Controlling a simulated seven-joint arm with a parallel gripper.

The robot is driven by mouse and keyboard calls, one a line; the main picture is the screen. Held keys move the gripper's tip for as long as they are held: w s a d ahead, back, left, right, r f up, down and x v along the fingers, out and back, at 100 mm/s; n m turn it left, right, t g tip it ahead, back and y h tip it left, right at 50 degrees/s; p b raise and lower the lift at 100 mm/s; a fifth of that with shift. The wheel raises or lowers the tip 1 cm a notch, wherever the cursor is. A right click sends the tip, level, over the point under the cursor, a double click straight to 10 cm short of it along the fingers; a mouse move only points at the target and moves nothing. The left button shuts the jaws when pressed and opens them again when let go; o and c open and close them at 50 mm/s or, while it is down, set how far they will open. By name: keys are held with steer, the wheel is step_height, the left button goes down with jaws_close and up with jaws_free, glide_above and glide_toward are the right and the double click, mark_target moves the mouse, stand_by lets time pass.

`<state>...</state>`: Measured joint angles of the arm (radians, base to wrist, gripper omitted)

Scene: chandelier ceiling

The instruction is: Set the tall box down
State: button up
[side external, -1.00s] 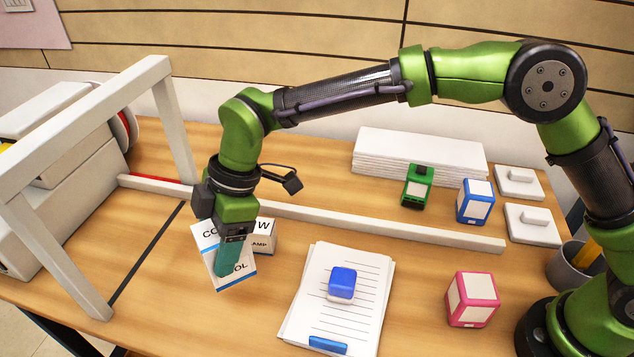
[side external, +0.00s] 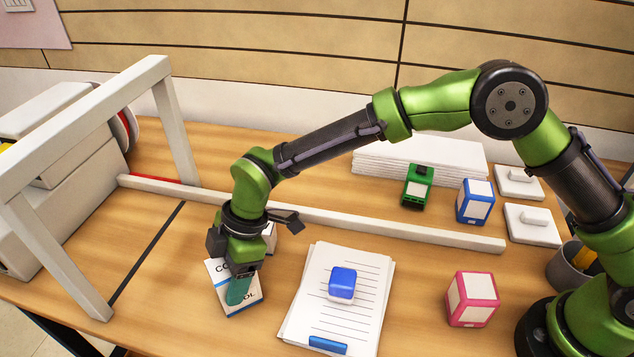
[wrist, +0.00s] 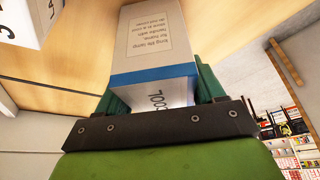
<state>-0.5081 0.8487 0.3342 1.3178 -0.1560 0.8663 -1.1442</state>
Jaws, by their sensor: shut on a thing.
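The tall box (side external: 217,274) is white with dark lettering and a blue stripe. It shows at the left of the side view, left of the stacked papers, and looks tilted there. My gripper (side external: 240,291) is shut on it, with a green finger across its near face. In the wrist view the box (wrist: 155,35) extends away from between the green fingers (wrist: 165,92), showing small print above a blue band. My gripper hides part of the box. I cannot tell whether its lower end touches the table.
A second white box (side external: 270,235) stands partly hidden behind my gripper. Papers (side external: 313,300) with a blue block (side external: 342,282) lie to the right. A long pale bar (side external: 370,221) crosses behind; a white frame (side external: 177,130) stands left. Table between frame and box is clear.

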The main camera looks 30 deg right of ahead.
steer(key=o, duration=1.1)
steer(key=v, duration=1.2)
steer(key=s+d+r+m+t, duration=0.1)
steer(key=d+r+m+t, duration=0.1)
steer(key=d+r+m, duration=0.65)
steer(key=s+d+m+t+h, duration=0.1)
steer(key=s+d+m, duration=0.3)
steer(key=d, duration=0.4)
steer(key=s+d+m+t, duration=0.2)
steer(key=s+d+m, duration=0.3)
steer(key=d, duration=0.4)
steer(key=s+d+m+t+h, duration=0.1)
steer(key=s+d+m+t, duration=0.1)
steer(key=s+d+m, duration=0.2)
steer(key=shift+s+d+m+h, duration=0.1)
steer(key=shift+s+d, duration=0.25)
steer(key=shift+d, duration=0.4)
steer(key=shift+s+d+m+h, duration=0.15)
steer(key=shift+s+d, duration=0.2)
steer(key=shift+d, duration=0.35)
steer(key=shift+s+d+m+h, duration=0.1)
steer(key=shift+s+d, duration=0.25)
steer(key=shift+d, duration=0.4)
steer(key=shift+r, duration=0.1)
